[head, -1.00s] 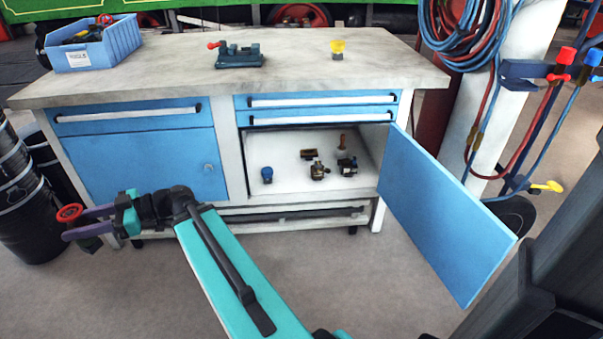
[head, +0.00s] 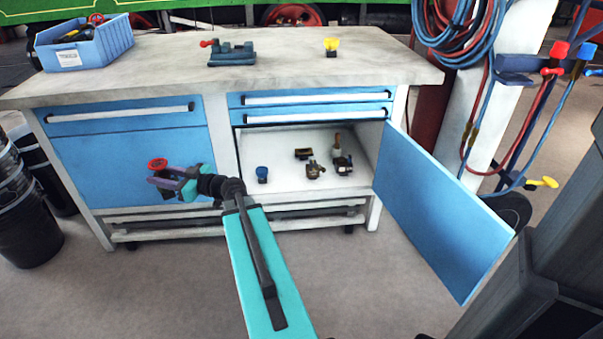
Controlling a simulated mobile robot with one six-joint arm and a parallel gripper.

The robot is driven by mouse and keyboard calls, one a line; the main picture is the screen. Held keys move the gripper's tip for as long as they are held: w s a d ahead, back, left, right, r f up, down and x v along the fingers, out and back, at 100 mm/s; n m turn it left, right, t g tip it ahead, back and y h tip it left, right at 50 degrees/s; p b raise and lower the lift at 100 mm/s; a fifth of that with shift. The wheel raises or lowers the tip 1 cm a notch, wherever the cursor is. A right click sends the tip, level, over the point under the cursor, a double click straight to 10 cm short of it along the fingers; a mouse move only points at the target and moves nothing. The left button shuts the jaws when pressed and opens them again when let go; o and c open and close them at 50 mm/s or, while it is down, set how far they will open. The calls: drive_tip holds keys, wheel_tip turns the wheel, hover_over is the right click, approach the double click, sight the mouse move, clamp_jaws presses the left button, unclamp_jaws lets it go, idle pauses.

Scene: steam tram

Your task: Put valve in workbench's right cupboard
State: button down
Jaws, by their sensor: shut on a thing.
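My gripper (head: 167,181) is shut on the valve, whose red handwheel (head: 157,164) shows at the fingertips; the valve's body is mostly hidden by the fingers. The gripper is in front of the closed left door of the workbench (head: 225,75), left of the right cupboard. The right cupboard (head: 290,202) is open under two drawers. Its blue door (head: 435,205) is swung out to the right. Inside stand several small items: a blue-topped piece (head: 262,174), a brass-coloured fitting (head: 314,169), a dark fitting (head: 342,163), a dark block (head: 303,153) and a brown-handled item (head: 337,141).
A blue tool bin (head: 85,45), a vise (head: 232,54) and a yellow-topped item (head: 331,47) stand on the benchtop. Black drums (head: 25,210) stand at left; hoses (head: 462,35) hang on a white post at right.

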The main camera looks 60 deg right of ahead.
drive_tip(key=s+d+f+m+g+h, duration=0.1)
drive_tip(key=s+d+f+m+h, duration=0.2)
drive_tip(key=d, duration=0.9)
drive_tip(key=s+d+f+m+g+h+b, duration=0.1)
drive_tip(key=s+d+f+m+h, duration=0.3)
drive_tip(key=s+d+f+h, duration=0.3)
drive_tip(key=s+d+f+m+g+h+b, duration=0.1)
drive_tip(key=s+d+f+m+h, duration=0.3)
drive_tip(key=s+d, duration=0.8)
drive_tip(key=d+f+h, duration=0.2)
drive_tip(key=d+f, duration=0.2)
drive_tip(key=d, duration=0.2)
drive_tip(key=shift+s+d+f+g, duration=0.2)
drive_tip(key=shift+d+f+g, duration=0.1)
drive_tip(key=shift+f+g, duration=0.1)
drive_tip(key=w+d+f+b, duration=0.1)
drive_tip(key=w+d+b, duration=0.4)
drive_tip(key=w+d, duration=0.4)
drive_tip(key=d, duration=0.4)
drive_tip(key=shift+w+f, duration=0.15)
drive_tip(key=shift+w, duration=0.05)
drive_tip(key=shift+f+b, duration=1.25)
drive_tip(key=shift+f, duration=0.55)
